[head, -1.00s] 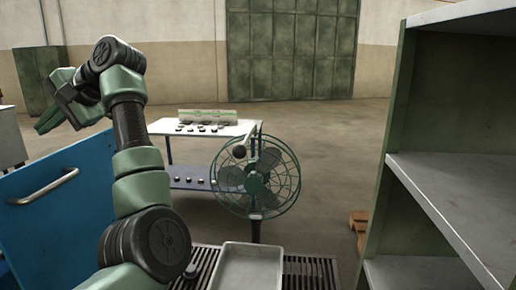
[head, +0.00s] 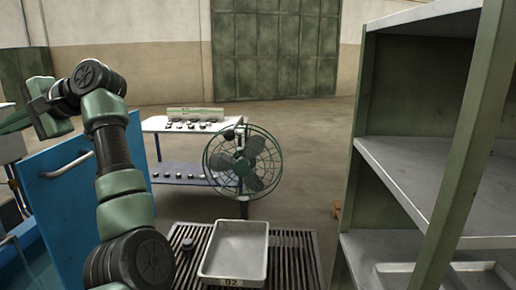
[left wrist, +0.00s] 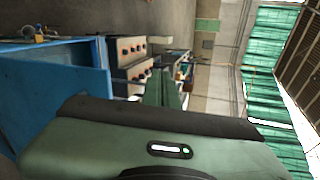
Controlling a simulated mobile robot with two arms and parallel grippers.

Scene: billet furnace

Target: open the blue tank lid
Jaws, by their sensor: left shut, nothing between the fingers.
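The blue tank lid (head: 72,200) stands raised as an upright blue panel at the left of the head view, with a metal bar handle (head: 66,164) on its face. Part of the blue tank (head: 28,255) shows at the lower left edge, beside the panel. A blue panel also fills the left of the left wrist view (left wrist: 55,85); I cannot tell which face it is. My left gripper (head: 14,123) is shut and empty, above and left of the lid and apart from the handle. My left arm crosses in front of the lid's right edge. My right gripper is not in view.
A grey tray (head: 237,248) lies on a slatted grate (head: 300,255) in front. Behind it are a round fan (head: 243,163) and a white-topped table (head: 160,125) with small parts. A green-framed shelf (head: 415,165) stands close on the right. Open floor lies beyond.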

